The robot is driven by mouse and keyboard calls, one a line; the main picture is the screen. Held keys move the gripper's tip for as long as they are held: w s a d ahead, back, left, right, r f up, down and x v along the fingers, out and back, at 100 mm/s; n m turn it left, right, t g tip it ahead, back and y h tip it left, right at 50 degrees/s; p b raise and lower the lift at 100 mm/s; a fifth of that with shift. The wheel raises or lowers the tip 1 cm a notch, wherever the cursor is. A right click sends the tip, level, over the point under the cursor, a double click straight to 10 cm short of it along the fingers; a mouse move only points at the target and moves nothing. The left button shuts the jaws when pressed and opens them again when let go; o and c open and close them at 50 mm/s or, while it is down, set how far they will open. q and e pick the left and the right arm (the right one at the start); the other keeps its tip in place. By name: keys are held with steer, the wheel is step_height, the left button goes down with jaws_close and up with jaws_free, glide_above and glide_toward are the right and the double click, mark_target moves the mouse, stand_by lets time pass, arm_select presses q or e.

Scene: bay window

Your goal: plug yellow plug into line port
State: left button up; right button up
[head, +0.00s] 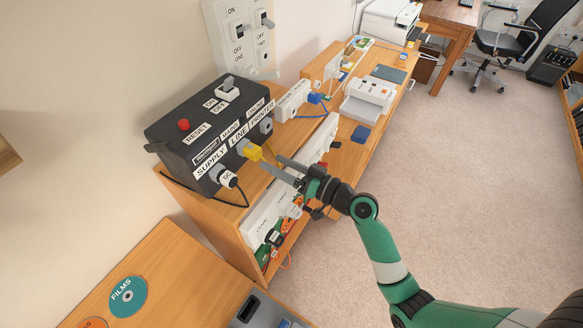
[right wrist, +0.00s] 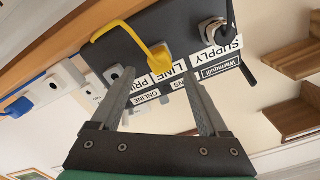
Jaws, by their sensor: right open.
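My left gripper is out of view.
A white-and-black plug (head: 226,177) is at the supply port; its black cable runs along the shelf. The printer port (head: 266,126) is empty. A white socket strip (head: 262,222) with several plugs is on the shelf's front below. Open carpet lies right.

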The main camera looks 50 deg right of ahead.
steer(key=s, duration=0.5)
steer(key=shift+s+d, duration=0.1)
steer(key=shift+d, duration=0.15)
stand_by(0.7)
